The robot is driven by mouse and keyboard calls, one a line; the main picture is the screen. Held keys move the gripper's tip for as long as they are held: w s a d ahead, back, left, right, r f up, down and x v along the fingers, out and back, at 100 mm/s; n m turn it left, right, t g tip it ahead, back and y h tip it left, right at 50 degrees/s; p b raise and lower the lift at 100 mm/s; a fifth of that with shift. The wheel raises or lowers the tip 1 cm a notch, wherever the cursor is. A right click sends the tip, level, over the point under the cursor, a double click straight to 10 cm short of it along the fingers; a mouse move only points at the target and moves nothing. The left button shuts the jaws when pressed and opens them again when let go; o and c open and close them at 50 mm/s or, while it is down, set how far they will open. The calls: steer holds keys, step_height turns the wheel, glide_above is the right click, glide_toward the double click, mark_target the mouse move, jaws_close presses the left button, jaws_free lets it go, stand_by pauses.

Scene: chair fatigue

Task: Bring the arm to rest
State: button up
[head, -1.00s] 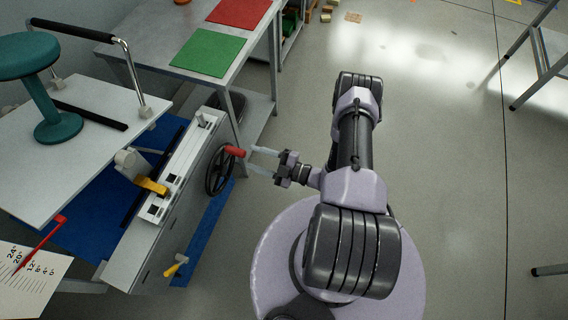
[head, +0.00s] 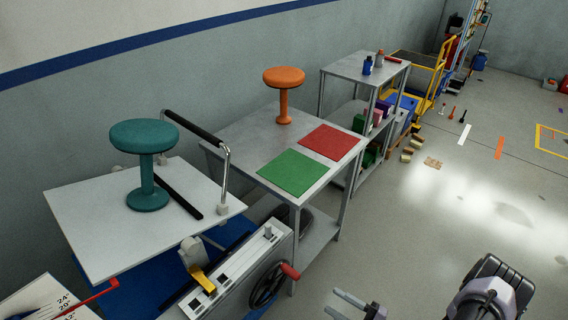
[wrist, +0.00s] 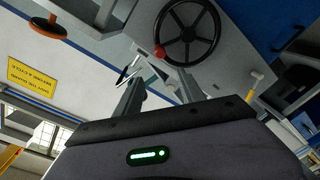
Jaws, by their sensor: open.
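My gripper (head: 352,302) shows at the bottom edge of the head view, right of the handwheel, with its two fingers apart and nothing between them. In the wrist view the fingers (wrist: 160,98) are spread and empty. The black handwheel (head: 268,285) with its red knob (head: 290,271) is on the side of the grey machine. In the wrist view the handwheel (wrist: 187,34) is beyond the fingertips, and I see a gap between them in the head view. Part of my arm (head: 490,292) is at the bottom right; the rest is out of frame.
A teal stool (head: 147,190) stands on the white platform (head: 88,222). An orange stool (head: 284,92), a green mat (head: 292,172) and a red mat (head: 331,142) are on the grey table (head: 236,137). Shelving (head: 340,75) stands behind. The floor (head: 430,215) at right is largely clear.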

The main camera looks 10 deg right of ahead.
steer(key=w+a+r+n+g+h, duration=0.1)
steer(key=a+r+n+g, duration=0.25)
steer(key=r+n, duration=0.6)
steer(key=a+r+n+g, duration=0.2)
steer(key=r+n+g, duration=0.3)
steer(key=r+n, duration=0.4)
steer(key=w+a+r+n+g+h, duration=0.1)
steer(key=a+r+n+g, duration=0.3)
steer(key=r+n, duration=0.5)
steer(key=s+a+r+n+t+h, duration=0.2)
steer(key=r+n, duration=0.4)
steer(key=n, duration=0.5)
steer(key=s+a+r+n+t+h, duration=0.2)
steer(key=s+r+n+h, duration=0.3)
steer(key=n, duration=0.6)
step_height(320, 180, up, 3)
steer(key=shift+s+a+f+t, duration=0.2)
steer(key=shift+s+a+t, duration=0.25)
steer(key=shift+s, duration=0.65)
